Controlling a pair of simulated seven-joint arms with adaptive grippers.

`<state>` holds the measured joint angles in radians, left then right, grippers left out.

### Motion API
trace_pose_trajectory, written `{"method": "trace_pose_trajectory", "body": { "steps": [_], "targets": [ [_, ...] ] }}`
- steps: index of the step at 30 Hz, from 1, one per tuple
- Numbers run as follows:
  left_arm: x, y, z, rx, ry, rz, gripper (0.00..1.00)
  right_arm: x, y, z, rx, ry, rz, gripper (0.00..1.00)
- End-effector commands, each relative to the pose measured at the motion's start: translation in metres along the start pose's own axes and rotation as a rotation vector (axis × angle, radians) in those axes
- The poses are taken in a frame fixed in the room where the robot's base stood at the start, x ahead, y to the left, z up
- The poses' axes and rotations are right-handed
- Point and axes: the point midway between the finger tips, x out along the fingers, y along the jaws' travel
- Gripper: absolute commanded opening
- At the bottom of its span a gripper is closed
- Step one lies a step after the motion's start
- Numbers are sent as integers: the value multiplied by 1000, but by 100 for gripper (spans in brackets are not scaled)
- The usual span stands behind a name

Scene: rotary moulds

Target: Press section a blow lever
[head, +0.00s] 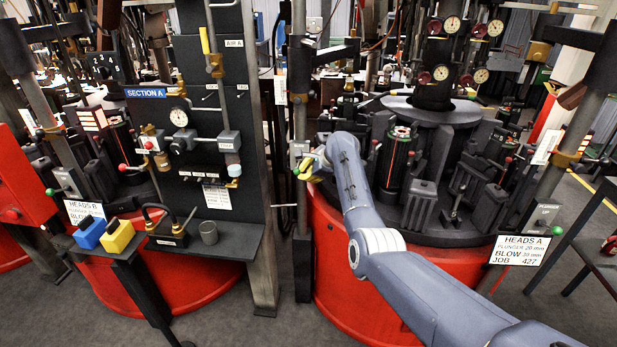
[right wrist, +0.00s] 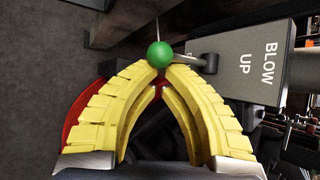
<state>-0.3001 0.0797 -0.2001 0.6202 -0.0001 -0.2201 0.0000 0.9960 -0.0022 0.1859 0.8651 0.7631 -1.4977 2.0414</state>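The blow lever ends in a green ball knob (right wrist: 160,54), and its arm runs to a grey box marked BLOW UP (right wrist: 262,62). In the head view, the green knob (head: 296,171) shows on the post left of the right-hand machine. My right gripper (head: 307,165) is at this knob. In the right wrist view, the yellow fingers of my right gripper (right wrist: 160,76) curve in until their tips come together, and the knob covers part of the tips. The fingers look shut, with no grip around the knob visible; contact is hard to tell. My left gripper is not in view.
Blue (head: 89,232) and yellow (head: 117,237) blocks sit on a left shelf. Posts and moulds crowd the knob.

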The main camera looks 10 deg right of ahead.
Motion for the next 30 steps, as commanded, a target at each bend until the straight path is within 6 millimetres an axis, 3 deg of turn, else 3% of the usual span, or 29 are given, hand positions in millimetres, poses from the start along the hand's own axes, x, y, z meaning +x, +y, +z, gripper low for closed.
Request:
{"method": "trace_pose_trajectory", "body": {
  "steps": [6, 30],
  "targets": [
    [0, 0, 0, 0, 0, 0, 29, -6, -2, 6, 61, -4, 91, 0],
    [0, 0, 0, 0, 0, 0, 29, -21, -10, 15, 58, -2, 87, 0]
  ]
}}
